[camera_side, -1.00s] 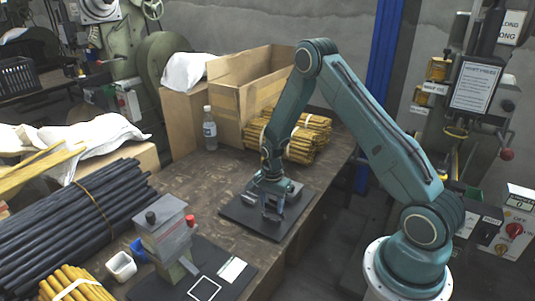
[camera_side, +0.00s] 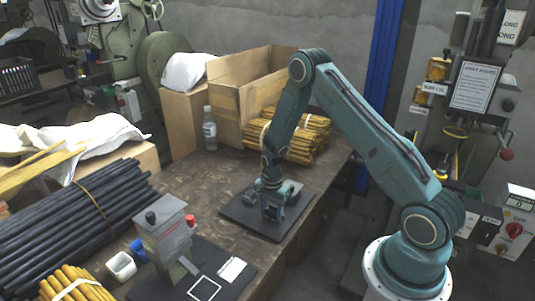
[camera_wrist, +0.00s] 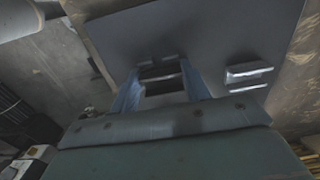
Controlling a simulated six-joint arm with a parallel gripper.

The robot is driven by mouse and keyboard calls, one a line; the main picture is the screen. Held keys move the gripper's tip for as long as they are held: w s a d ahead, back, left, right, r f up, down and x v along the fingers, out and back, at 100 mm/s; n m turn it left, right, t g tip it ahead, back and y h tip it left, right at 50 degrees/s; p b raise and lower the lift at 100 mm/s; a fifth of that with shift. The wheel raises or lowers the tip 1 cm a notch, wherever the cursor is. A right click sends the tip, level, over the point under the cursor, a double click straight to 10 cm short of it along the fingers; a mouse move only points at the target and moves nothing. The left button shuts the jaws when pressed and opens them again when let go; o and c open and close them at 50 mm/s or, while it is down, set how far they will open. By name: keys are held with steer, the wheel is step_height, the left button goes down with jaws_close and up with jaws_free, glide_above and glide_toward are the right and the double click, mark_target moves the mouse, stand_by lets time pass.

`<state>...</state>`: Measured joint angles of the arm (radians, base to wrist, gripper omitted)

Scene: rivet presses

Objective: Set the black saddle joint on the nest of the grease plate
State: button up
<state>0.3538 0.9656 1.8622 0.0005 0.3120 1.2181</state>
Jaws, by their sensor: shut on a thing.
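My gripper (camera_side: 272,216) points down over a dark flat plate (camera_side: 240,220) in the middle of the bench. In the wrist view, the two bluish fingers of my gripper (camera_wrist: 160,90) are shut on a small dark piece with pale edges (camera_wrist: 162,88), taken to be the black saddle joint. The same plate (camera_wrist: 215,35) fills the upper middle there. I cannot tell whether the piece touches the plate. A second dark plate (camera_side: 232,291) with a white square outline (camera_side: 205,288) lies at the front beside a grey press block (camera_side: 165,238). No label tells which is the grease plate.
A pale bracket-like part (camera_wrist: 247,74) lies on the plate right of the fingers. Bundled yellow rods (camera_side: 305,140), a cardboard box (camera_side: 250,90) and a bottle (camera_side: 209,130) stand behind.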

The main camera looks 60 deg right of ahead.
mark_target(271, 211)
steer(key=shift+f, duration=0.5)
steer(key=o, duration=1)
steer(key=shift+o, duration=0.2)
steer(key=shift+s+r, duration=0.15)
steer(key=shift+r, duration=0.6)
step_height(271, 211, up, 12)
